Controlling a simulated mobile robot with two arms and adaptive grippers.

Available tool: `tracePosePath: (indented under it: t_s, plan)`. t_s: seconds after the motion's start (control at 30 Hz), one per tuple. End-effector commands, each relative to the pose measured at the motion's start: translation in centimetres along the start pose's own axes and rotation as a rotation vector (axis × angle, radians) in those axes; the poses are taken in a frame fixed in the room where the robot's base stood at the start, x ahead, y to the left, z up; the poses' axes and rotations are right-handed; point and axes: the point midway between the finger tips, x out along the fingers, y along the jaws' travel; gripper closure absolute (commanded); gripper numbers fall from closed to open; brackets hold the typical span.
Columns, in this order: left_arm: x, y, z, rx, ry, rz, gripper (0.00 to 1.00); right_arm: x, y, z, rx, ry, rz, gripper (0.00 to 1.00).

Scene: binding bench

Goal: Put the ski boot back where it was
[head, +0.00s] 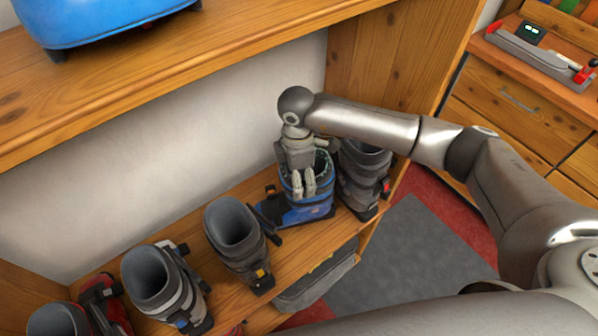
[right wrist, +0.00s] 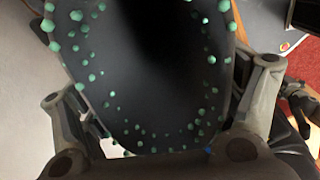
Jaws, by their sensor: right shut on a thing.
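A blue ski boot (head: 312,212) stands on the wooden shelf in the head view, between a grey boot on its left and a grey boot on its right. My right gripper (head: 304,192) reaches down from above and is shut on the blue boot's upper cuff. In the right wrist view, the dark opening of the boot (right wrist: 150,75) fills the middle, dotted with green beads, with gripper fingers on both sides. The boot appears to rest on the shelf; whether its sole touches is hard to tell. My left gripper is not in view.
The shelf (head: 285,262) also holds grey boots (head: 238,240), (head: 160,285) and (head: 364,172) close by. An upper board (head: 200,75) with a blue case (head: 95,22) overhangs the boots. A wooden drawer bench (head: 520,110) stands at the right, beyond a grey mat (head: 420,255).

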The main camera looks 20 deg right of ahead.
Motion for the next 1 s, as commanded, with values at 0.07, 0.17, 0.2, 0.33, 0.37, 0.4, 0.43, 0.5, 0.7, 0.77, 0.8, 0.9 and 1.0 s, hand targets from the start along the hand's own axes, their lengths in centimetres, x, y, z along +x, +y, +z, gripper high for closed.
tracePosePath:
  t_s: [0.07, 0.17, 0.2, 0.33, 0.37, 0.4, 0.43, 0.5, 0.7, 0.77, 0.8, 0.9, 1.0]
  plan:
    - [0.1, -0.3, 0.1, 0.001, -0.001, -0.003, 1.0, 0.0, 0.1, 0.0, 0.0, 0.002, 0.003, 0.84]
    - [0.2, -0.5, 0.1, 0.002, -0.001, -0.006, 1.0, 0.3, 0.0, 0.0, 0.001, -0.001, 0.0, 0.08]
    - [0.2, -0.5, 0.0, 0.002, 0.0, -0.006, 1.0, 0.3, 0.0, 0.0, 0.001, -0.001, 0.0, 0.02]
    - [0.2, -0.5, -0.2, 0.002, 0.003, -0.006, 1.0, 0.3, 0.0, 0.0, 0.001, -0.001, 0.0, 0.0]
    - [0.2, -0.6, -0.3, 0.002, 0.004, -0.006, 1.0, 0.3, 0.0, 0.0, 0.001, -0.001, 0.0, 0.0]
    - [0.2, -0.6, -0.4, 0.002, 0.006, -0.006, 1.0, 0.3, 0.0, 0.0, 0.001, -0.001, 0.0, 0.0]
    - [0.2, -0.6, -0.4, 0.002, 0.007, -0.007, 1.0, 0.2, 0.0, 0.0, 0.001, 0.0, 0.0, 0.0]
    - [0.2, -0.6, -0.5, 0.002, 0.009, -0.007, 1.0, 0.2, 0.0, 0.1, 0.001, 0.0, 0.0, 0.0]
    - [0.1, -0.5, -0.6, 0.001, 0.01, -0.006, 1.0, -0.4, 0.1, 0.0, 0.0, 0.001, 0.002, 0.0]
    - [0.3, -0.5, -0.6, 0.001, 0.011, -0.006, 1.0, -1.2, 0.1, 0.0, 0.0, 0.001, 0.004, 0.0]
    - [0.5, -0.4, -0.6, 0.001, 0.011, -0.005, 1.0, -1.8, 0.1, 0.0, 0.0, 0.001, 0.004, 0.0]
    - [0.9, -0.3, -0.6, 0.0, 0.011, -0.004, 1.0, -4.0, 0.2, 0.0, 0.0, 0.001, 0.006, 0.0]
    - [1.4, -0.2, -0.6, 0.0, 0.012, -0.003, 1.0, -6.2, 0.2, 0.0, -0.001, 0.002, 0.006, 0.0]
